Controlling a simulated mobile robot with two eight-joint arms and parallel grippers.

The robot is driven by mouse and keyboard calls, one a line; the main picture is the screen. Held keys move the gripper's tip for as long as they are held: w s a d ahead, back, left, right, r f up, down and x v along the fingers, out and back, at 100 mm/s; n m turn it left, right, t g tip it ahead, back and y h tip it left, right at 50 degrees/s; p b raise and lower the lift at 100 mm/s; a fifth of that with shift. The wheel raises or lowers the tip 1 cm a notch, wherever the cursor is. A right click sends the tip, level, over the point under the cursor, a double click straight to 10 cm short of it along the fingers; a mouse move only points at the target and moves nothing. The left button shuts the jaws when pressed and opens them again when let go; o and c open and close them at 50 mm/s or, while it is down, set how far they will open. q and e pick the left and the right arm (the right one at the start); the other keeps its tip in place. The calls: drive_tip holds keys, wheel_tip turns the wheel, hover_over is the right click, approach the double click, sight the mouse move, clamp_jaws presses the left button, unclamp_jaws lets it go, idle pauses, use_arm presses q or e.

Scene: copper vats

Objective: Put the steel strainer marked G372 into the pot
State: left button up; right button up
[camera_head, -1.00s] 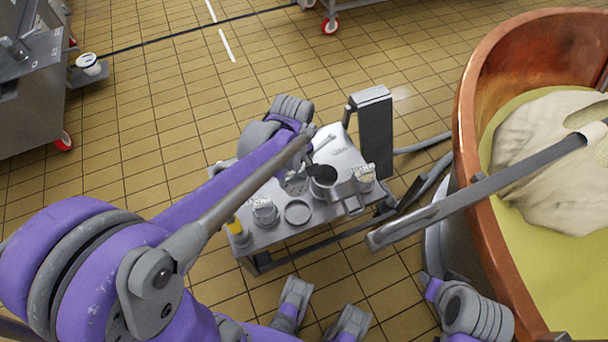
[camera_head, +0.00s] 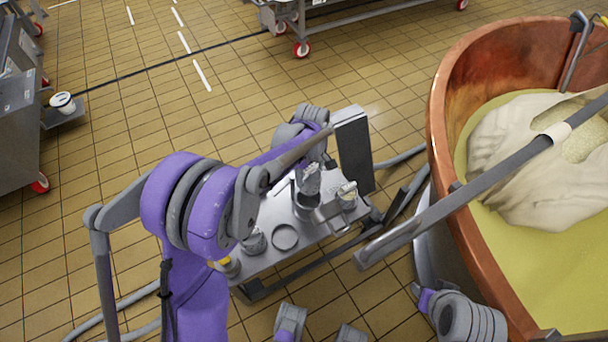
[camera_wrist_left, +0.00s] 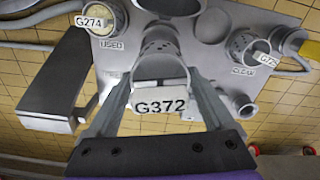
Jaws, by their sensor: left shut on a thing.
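The steel strainer marked G372 (camera_wrist_left: 158,48) is held between the fingers of my left gripper (camera_wrist_left: 160,100). Its white tag faces the wrist camera. In the head view the strainer (camera_head: 310,180) is over the dark opening of the pot (camera_head: 307,206) on the steel table. The strainer hides part of the pot, and I cannot tell whether its lower end is inside the rim. My left gripper (camera_head: 316,160) is shut on the strainer and partly hidden by its own arm.
The small steel table (camera_head: 325,228) also holds strainer G274 (camera_wrist_left: 100,18) by the USED label, another tagged strainer (camera_wrist_left: 245,45) by CLEAN, an empty ring (camera_head: 285,236) and a yellow-topped item (camera_head: 228,267). A dark box (camera_head: 353,150) stands behind. A copper vat (camera_head: 440,130) is at right.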

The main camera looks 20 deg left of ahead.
use_arm(q)
drive_tip(key=shift+f+b, duration=1.45)
drive_tip(key=shift+f, duration=0.95)
